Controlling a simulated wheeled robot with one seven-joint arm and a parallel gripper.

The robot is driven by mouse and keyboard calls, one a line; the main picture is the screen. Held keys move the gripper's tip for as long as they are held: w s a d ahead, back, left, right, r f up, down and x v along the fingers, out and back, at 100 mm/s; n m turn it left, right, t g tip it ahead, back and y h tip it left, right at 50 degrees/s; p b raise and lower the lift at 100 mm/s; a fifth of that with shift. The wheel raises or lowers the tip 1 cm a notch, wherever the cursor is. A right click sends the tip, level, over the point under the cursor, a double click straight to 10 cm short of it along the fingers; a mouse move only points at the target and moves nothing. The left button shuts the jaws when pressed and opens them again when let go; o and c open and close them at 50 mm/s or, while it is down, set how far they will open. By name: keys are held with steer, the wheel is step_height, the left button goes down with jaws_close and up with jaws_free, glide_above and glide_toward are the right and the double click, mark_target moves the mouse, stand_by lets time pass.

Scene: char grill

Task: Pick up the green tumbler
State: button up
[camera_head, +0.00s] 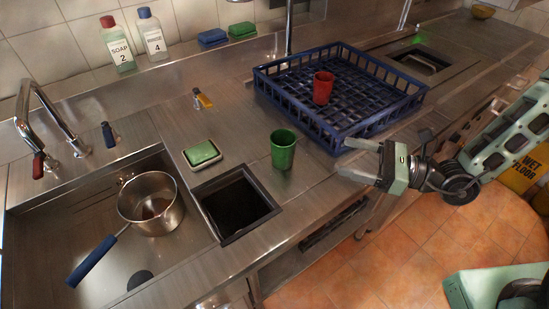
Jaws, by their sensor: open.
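The green tumbler (283,149) stands upright on the steel counter, just right of a square black opening. My gripper (341,158) is open and empty to the right of the tumbler, near the counter's front edge. Its two fingers point left toward the tumbler, with a clear gap between them and it. Nothing hides the tumbler.
A blue rack (290,109) holding a red tumbler (323,88) stands behind. A green sponge (202,153) lies on a holder at left. The black opening (236,205) is beside the tumbler. A pot (150,203) sits in the sink. Bottles stand at the back.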

steer(key=p, duration=0.4)
glide_toward(272, 135)
steer(key=x, duration=0.3)
steer(key=shift+a, duration=0.15)
steer(key=p+x, duration=0.1)
steer(key=x, duration=0.3)
steer(key=shift+a+p, duration=0.1)
steer(key=shift+p, duration=0.3)
steer(key=shift+w+a, duration=0.15)
steer(key=shift+a, duration=0.3)
steer(key=c, duration=1.1)
